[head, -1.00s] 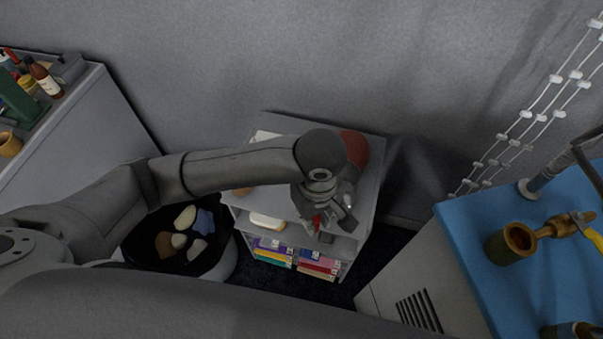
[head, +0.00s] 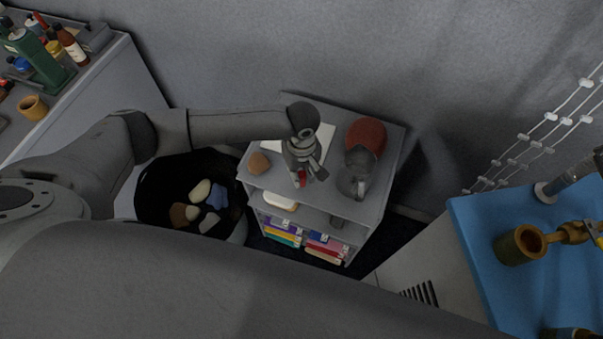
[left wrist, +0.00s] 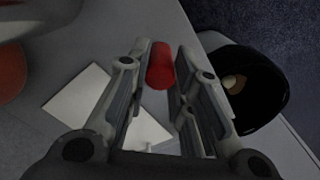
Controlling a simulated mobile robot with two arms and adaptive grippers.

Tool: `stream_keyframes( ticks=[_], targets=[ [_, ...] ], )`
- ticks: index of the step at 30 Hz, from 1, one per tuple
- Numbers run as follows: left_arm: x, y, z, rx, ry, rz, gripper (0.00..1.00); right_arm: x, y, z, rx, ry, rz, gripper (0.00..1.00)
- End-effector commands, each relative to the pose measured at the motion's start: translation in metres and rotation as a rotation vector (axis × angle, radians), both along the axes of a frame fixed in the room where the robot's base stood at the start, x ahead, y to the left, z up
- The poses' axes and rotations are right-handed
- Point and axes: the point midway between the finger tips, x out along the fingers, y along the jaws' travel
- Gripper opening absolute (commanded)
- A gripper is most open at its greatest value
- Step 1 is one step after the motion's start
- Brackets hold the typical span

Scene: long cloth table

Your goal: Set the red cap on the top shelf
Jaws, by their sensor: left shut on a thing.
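My left gripper (head: 304,178) is shut on the small red cap (head: 301,178). In the left wrist view the red cap (left wrist: 160,67) shows as a short red cylinder between the fingertips (left wrist: 162,75). The small grey shelf unit stands against the wall, and its top shelf (head: 328,196) lies below the gripper. The cap is over the front middle part of that top; I cannot tell whether it touches. My right gripper is in neither view.
The top shelf also bears a white sheet (head: 318,137), an orange-brown lump (head: 258,163), a dark red round thing (head: 366,136) and a grey pitcher-like thing (head: 357,170). Below are a white container (head: 281,201) and coloured binders (head: 283,236). A black bin (head: 160,205) stands left.

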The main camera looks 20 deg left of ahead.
Motion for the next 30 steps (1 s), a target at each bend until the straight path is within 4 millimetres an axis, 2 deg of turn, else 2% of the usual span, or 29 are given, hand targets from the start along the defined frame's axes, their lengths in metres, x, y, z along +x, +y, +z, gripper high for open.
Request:
stream_keyframes(
  ticks=[4,15,16,20,30],
  targets=[
    [0.0,0.0,-0.013,0.0,0.0,0.0,0.09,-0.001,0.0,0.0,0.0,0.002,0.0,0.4],
    [0.0,-0.001,-0.017,0.0,0.0,0.0,0.09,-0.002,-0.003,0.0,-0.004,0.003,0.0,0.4],
    [0.0,-0.001,-0.017,0.0,-0.001,0.0,0.25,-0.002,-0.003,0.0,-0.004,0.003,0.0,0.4],
    [0.0,0.0,-0.017,0.0,-0.001,0.0,0.42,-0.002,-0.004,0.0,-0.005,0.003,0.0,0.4],
    [0.0,0.0,-0.015,0.0,-0.001,0.0,0.43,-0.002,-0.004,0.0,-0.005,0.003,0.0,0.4]
  ],
)
